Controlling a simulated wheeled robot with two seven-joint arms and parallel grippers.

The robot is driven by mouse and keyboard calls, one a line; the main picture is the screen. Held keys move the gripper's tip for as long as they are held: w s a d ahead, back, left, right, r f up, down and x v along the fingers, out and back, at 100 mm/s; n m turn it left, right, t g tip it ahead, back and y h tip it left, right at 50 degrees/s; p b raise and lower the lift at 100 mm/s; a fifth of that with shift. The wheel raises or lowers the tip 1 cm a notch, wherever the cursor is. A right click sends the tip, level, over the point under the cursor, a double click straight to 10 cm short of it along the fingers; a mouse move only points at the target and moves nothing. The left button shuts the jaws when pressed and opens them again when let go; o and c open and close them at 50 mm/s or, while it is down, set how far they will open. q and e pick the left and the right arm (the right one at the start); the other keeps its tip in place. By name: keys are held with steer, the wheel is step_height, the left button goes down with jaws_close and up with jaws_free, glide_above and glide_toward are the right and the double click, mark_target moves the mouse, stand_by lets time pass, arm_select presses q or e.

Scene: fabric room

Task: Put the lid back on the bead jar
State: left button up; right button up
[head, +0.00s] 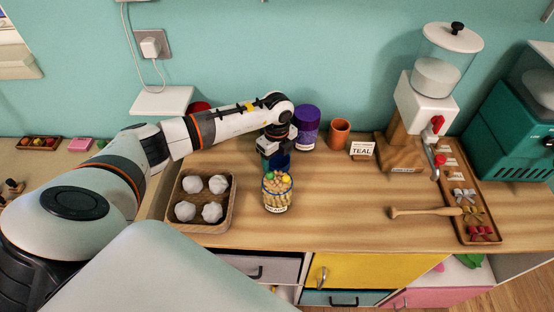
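The bead jar (277,197) stands upright on the wooden counter, open, with coloured beads showing at its top and a blue band at its rim. My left gripper (279,148) points down just behind and above the jar. A dark blue piece (283,161), which looks like the lid, shows right under its fingers, above the jar's back rim and not seated on it. The fingers are small and dark, so I cannot tell whether they are closed on it. My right gripper is not in view.
A wooden tray (228,208) with white lumps stands left of the jar. A purple jar (306,118), an orange cup (339,133) and a TEAL card (362,150) stand behind, to the right. A wooden mallet (424,212) lies at right. The counter right of the jar is clear.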

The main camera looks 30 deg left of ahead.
mark_target(277, 158)
arm_select(q)
steer(key=c, duration=0.4)
step_height(277, 158, up, 18)
steer(key=shift+r+b, duration=0.1)
steer(key=shift+b, duration=0.9)
